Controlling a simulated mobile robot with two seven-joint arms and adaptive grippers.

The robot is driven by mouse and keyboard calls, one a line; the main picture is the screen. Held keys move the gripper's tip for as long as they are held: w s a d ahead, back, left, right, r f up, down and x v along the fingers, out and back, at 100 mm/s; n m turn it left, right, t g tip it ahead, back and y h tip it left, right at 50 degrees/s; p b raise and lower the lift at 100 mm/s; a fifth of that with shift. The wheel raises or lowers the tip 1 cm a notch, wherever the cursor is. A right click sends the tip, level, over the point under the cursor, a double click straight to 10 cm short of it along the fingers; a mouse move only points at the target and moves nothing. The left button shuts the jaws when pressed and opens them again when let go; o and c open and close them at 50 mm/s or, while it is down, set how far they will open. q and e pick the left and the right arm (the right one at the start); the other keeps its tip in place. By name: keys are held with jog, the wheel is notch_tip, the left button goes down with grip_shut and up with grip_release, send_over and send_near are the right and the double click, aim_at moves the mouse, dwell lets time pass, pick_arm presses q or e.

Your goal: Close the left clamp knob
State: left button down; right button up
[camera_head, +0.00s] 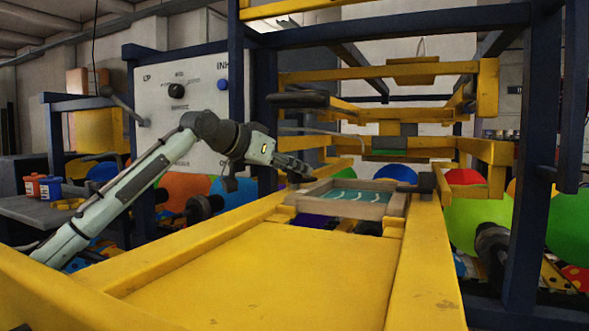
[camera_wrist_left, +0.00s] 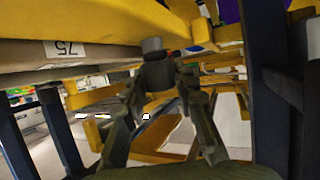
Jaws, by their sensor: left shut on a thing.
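The left clamp knob (camera_wrist_left: 154,68) is a dark grey cylinder under the yellow beam in the left wrist view. My left gripper (camera_wrist_left: 160,88) is shut on it, with one finger on each side. In the head view my left gripper (camera_head: 300,172) reaches in from the left to the left side of the wooden screen frame (camera_head: 385,208), and its fingers hide most of the knob there. The frame has a teal mesh and sits level between the yellow rails.
A yellow platen (camera_head: 260,275) fills the foreground. A dark clamp (camera_head: 425,184) sits at the frame's right side. A control panel (camera_head: 180,115) stands behind my left arm.

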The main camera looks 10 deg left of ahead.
pick_arm(q)
jog(key=shift+m+g+h, duration=0.3)
jog(key=shift+m+h, duration=0.2)
jog(key=shift+m, duration=0.1)
jog(key=c, duration=1.2)
grip_release()
jog(key=v, duration=1.2)
jog(key=shift+r, duration=0.1)
